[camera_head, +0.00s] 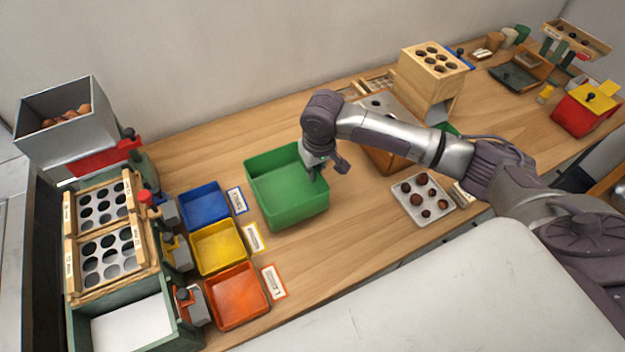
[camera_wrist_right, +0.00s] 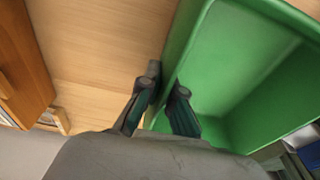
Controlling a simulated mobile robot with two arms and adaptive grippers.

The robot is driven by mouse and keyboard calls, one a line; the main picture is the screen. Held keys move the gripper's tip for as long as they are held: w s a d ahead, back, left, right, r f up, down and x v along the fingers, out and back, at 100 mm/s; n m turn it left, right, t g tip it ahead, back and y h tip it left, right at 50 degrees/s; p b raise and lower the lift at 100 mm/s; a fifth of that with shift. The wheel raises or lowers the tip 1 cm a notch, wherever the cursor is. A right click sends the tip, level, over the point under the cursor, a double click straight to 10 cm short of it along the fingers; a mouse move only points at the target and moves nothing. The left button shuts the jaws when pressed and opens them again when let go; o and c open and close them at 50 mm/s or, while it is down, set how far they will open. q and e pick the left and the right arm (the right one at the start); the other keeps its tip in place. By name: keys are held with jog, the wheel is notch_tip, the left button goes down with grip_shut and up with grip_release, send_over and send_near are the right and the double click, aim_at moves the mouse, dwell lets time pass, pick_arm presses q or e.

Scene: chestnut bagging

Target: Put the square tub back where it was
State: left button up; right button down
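The green square tub (camera_head: 287,190) stands on the wooden table, right of the small coloured trays. It is open at the top and looks empty. My right gripper (camera_head: 318,172) is at the tub's right wall, with its arm reaching in from the right. In the right wrist view its fingers (camera_wrist_right: 166,84) straddle the wall of the green tub (camera_wrist_right: 240,60), one outside and one inside. They look closed on the rim. The tub seems to rest on the table; a small lift cannot be told. My left gripper is not in view.
Blue (camera_head: 204,204), yellow (camera_head: 219,247) and orange (camera_head: 237,296) trays with cards lie left of the tub. A metal tray with chestnuts (camera_head: 424,199) lies to the right. A wooden block with holes (camera_head: 432,79) stands behind my arm. Bare table lies behind and in front of the tub.

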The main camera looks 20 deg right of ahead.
jog(key=shift+w+f, duration=0.15)
jog(key=shift+w, duration=0.05)
jog(key=shift+f, duration=1.95)
jog(key=shift+f, duration=0.1)
jog(key=c, duration=1.3)
grip_release()
jog(key=r, duration=0.4)
jog(key=s+r, duration=0.1)
jog(key=r, duration=0.7)
jog(key=shift+s+d, duration=0.1)
jog(key=shift+s, duration=0.25)
